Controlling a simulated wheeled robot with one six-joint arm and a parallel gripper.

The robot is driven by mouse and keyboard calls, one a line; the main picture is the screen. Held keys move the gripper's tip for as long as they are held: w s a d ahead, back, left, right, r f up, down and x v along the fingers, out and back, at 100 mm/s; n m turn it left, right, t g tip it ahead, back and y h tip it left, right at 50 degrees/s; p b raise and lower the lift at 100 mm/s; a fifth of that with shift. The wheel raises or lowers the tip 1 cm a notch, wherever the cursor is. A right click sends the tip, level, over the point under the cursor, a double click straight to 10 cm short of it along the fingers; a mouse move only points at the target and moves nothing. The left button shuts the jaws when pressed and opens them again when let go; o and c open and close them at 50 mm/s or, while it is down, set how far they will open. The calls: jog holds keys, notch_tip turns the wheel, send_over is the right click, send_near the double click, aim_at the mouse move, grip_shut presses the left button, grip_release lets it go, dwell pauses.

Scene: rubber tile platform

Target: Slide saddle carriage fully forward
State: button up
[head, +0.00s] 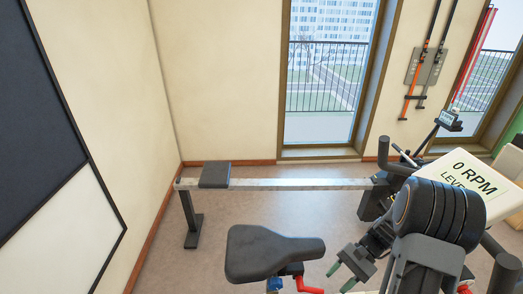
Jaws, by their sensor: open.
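The black bike saddle (272,252) is in the lower middle of the head view, its narrow nose pointing right. Below it show a blue part (274,285) and a red lever-like part (302,281); the carriage under the saddle is mostly hidden by the saddle and the lower picture edge. My gripper (341,277), grey with green fingertips, is to the right of the saddle nose and apart from it in the picture. Its fingers are spread with nothing between them. The depth between gripper and saddle is hard to tell.
A rowing machine with a long pale rail (290,184) and dark seat (215,175) stands behind the saddle. A display reading 0 RPM (470,185) is at the right. Wall and window (330,70) close off the back. Bare floor (290,215) lies between saddle and rail.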

jog(key=s+a+r+n+t+h+p, duration=0.1)
jog(key=r+n+t+h, duration=0.3)
jog(key=r, duration=0.5)
jog(key=s+a+r+n+t+h+p, duration=0.1)
jog(key=a+r+n+t+h, duration=0.3)
jog(key=r, duration=0.6)
jog(key=t+h, duration=0.2)
jog(key=shift+s+a+r+t, duration=0.15)
jog(key=shift+s+r+t, duration=0.15)
jog(key=shift+s, duration=0.1)
jog(key=shift+f, duration=0.1)
